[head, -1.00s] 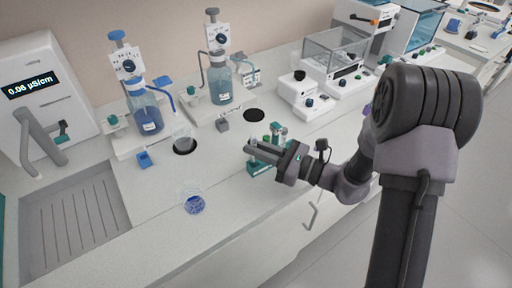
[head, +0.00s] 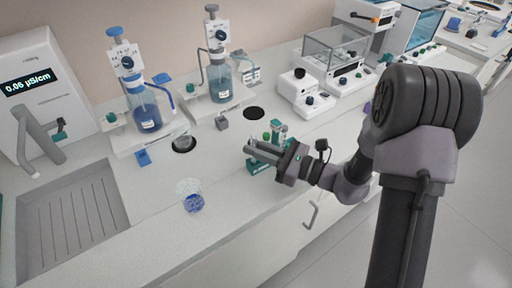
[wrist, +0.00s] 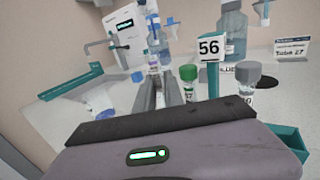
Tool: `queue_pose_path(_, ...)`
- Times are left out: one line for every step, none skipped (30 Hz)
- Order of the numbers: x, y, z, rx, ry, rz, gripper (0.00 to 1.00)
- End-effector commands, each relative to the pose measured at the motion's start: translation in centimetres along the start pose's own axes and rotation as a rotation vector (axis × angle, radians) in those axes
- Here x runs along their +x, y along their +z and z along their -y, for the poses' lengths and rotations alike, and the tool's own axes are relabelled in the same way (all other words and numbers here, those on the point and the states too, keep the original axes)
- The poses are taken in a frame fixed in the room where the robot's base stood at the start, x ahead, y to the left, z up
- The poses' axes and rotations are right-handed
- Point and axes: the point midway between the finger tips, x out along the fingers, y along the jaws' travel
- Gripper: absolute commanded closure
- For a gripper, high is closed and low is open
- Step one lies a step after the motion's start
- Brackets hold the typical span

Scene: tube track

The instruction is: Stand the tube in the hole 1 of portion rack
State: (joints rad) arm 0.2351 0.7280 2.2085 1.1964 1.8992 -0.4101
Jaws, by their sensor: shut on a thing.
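My gripper (head: 252,147) is low over a teal rack (head: 259,169) near the bench's front edge. It also shows in the wrist view (wrist: 160,97), with its fingers close together. It is shut on the tube, but the tube itself is hard to make out between the fingers. The rack's holes are mostly hidden by my gripper.
A glass dish or beaker with blue contents (head: 193,203) stands left of my gripper. Two dispenser bottles (head: 147,112) (head: 220,83) stand behind. A sink (head: 75,220) and a meter (head: 40,90) are at the left. The bench between dish and rack is clear.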

Motion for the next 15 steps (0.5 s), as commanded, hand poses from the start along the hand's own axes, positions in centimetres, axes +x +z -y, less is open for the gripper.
queue_pose_path(-0.01, -0.31, 0.00, 0.000, 0.000, 0.000, 1.00)
queue_pose_path(-0.02, -0.40, 0.00, 0.000, 0.000, 0.000, 1.00)
queue_pose_path(-0.02, -0.52, 0.00, 0.000, 0.000, 0.000, 1.00)
queue_pose_path(-0.02, -0.61, 0.00, 0.000, 0.000, 0.000, 1.00)
queue_pose_path(-0.03, -0.70, 0.00, 0.000, 0.000, 0.000, 1.00)
queue_pose_path(-0.03, -0.79, 0.00, 0.000, 0.000, 0.000, 1.00)
queue_pose_path(-0.03, -0.83, 0.00, 0.000, 0.000, 0.000, 1.00)
queue_pose_path(-0.03, -0.84, 0.00, 0.000, 0.000, 0.000, 1.00)
queue_pose_path(-0.03, -0.83, 0.00, 0.000, 0.000, 0.000, 1.00)
queue_pose_path(-0.03, -0.81, 0.00, 0.000, 0.000, 0.000, 1.00)
queue_pose_path(-0.03, -0.79, 0.00, 0.000, 0.000, 0.000, 1.00)
queue_pose_path(-0.03, -0.78, 0.00, 0.000, 0.000, 0.000, 1.00)
queue_pose_path(-0.03, -0.77, 0.00, 0.000, 0.000, 0.000, 1.00)
queue_pose_path(-0.03, -0.77, 0.00, 0.000, 0.000, 0.000, 1.00)
queue_pose_path(-0.03, -0.78, 0.00, 0.000, 0.000, 0.000, 1.00)
